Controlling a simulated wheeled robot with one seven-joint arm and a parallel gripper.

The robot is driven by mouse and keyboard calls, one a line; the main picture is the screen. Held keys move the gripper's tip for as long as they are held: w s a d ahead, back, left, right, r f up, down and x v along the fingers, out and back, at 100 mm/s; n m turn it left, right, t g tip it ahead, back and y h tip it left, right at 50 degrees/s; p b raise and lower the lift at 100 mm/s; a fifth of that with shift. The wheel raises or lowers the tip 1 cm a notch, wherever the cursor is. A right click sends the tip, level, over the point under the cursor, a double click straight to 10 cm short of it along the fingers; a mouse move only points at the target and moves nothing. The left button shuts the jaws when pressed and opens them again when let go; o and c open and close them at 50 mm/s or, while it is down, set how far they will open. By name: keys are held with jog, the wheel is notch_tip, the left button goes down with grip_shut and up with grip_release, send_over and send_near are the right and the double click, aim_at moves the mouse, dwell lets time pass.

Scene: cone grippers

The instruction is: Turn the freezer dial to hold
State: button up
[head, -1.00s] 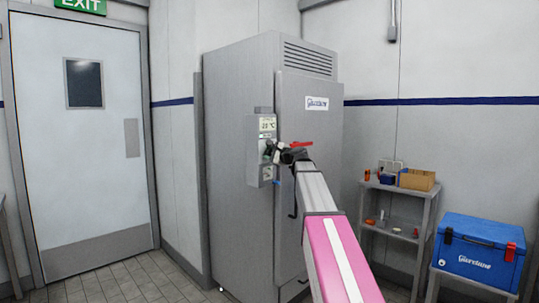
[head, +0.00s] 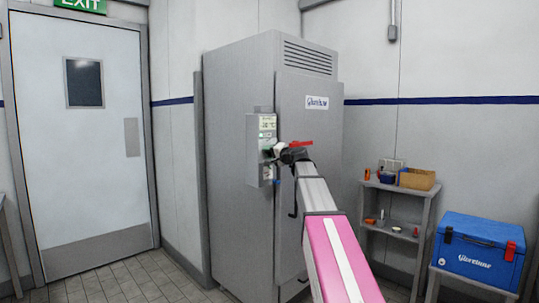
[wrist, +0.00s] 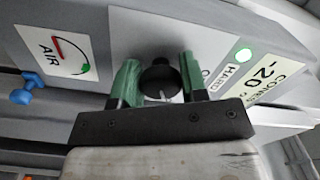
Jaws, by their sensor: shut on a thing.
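The freezer dial (wrist: 158,80) is a round black knob on the grey control box, seen in the wrist view between my green fingers. My gripper (wrist: 160,74) is shut on it, one finger on each side. A thin pale mark shows at the knob's lower edge. The word HARD (wrist: 230,76) is printed to the right of the knob; part of another label beside it is hidden by my finger. In the head view the control box (head: 252,135) is on the freezer's (head: 238,190) side, and my wrist covers the dial there.
A red handle (head: 300,143) is close by my wrist. A shelf (head: 398,207) and blue cooler (head: 477,252) stand at right.

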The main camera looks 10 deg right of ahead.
jog(key=shift+n, duration=0.7)
jog(key=o, duration=0.9)
jog(key=v, duration=1.1)
jog(key=shift+f, duration=0.1)
